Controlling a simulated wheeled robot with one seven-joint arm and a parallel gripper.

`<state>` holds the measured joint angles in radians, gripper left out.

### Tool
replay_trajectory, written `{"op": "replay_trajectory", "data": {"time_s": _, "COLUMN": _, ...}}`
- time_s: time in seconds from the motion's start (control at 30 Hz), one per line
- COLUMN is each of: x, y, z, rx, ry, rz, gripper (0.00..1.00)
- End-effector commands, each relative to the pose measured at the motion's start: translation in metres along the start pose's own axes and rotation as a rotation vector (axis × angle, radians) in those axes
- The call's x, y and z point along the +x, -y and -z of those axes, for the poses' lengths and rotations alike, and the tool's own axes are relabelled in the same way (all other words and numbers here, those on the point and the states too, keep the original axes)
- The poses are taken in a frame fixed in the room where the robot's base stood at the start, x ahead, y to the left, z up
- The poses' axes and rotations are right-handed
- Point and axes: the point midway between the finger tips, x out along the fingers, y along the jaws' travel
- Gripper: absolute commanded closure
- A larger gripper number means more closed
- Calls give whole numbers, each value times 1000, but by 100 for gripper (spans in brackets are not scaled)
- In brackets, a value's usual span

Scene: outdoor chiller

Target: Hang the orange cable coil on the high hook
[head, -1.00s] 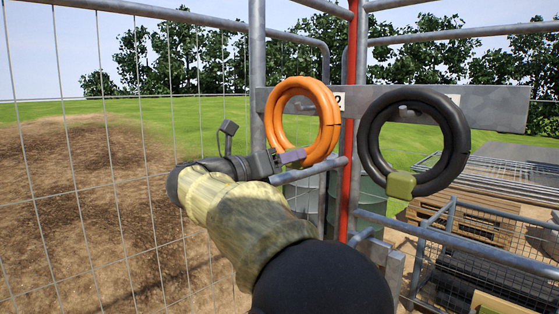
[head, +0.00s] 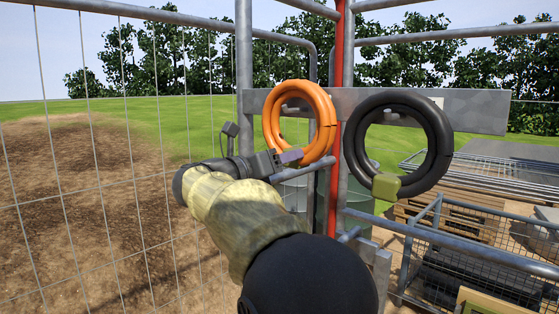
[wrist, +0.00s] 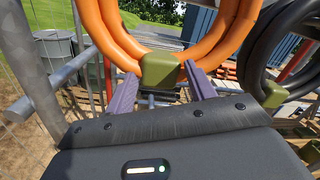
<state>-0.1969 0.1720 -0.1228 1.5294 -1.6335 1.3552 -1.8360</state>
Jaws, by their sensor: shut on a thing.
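The orange cable coil (head: 328,125) is upright in front of the left part of a grey metal plate. My gripper (head: 300,157) is at the coil's lower edge. In the wrist view, its two purple fingers (wrist: 160,84) stand either side of the olive block (wrist: 160,70) at the bottom of the orange coil (wrist: 205,45), shut on it.
A black coil (head: 440,150) with an olive block hangs on the grey plate (head: 480,108) just right of the orange one. A red upright (head: 335,195) and grey posts stand close behind. Wire fence panels are left; a mesh cage (head: 470,240) and pallets are lower right.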

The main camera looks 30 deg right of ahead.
Motion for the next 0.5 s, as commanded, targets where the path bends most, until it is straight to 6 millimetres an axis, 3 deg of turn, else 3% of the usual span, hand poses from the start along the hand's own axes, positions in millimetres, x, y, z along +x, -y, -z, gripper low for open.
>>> {"op": "replay_trajectory", "data": {"time_s": 0.5, "x": -1, "y": -3, "z": 9, "rx": 3, "ry": 2, "rz": 1, "gripper": 100}}
